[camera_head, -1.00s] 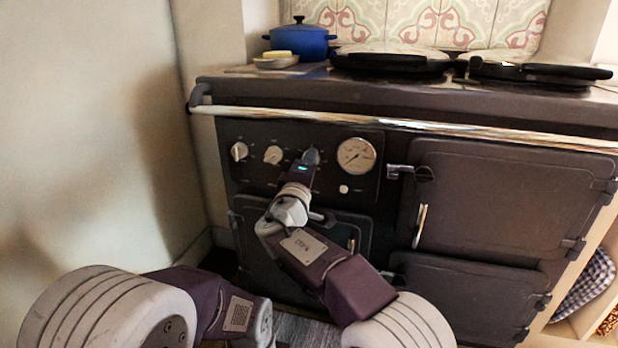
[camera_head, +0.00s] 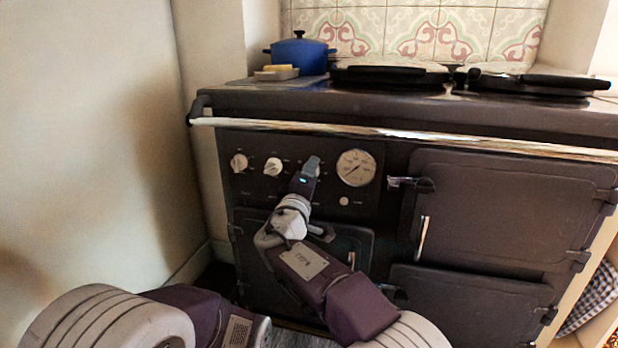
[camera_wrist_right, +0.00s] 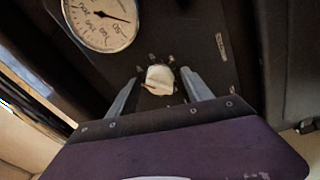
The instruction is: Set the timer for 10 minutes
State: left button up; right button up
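A white knob (camera_wrist_right: 160,80) with a small dark reddish mark at its lower left sits on the stove's dark control panel in the right wrist view. My right gripper (camera_wrist_right: 161,92) is open, with one finger on each side of this knob. Gaps show between the fingers and the knob. In the head view my right gripper (camera_head: 311,168) is at the panel, just left of the round gauge, and hides this knob. Two more white knobs, one at far left (camera_head: 239,162) and one nearer (camera_head: 273,166), are left of it. Their markings are too small to read. My left gripper is out of view.
The round gauge (camera_head: 356,167) is close to the right of my right gripper, with a small white button (camera_head: 344,201) below. A metal rail (camera_head: 400,134) runs above the panel. Oven doors (camera_head: 510,213) are at right. A blue pot (camera_head: 299,52) stands on top.

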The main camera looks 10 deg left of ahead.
jog(key=s+b, duration=0.4)
jog(key=s, duration=0.5)
jog(key=shift+d+f, duration=0.15)
jog(key=shift+f, duration=0.25)
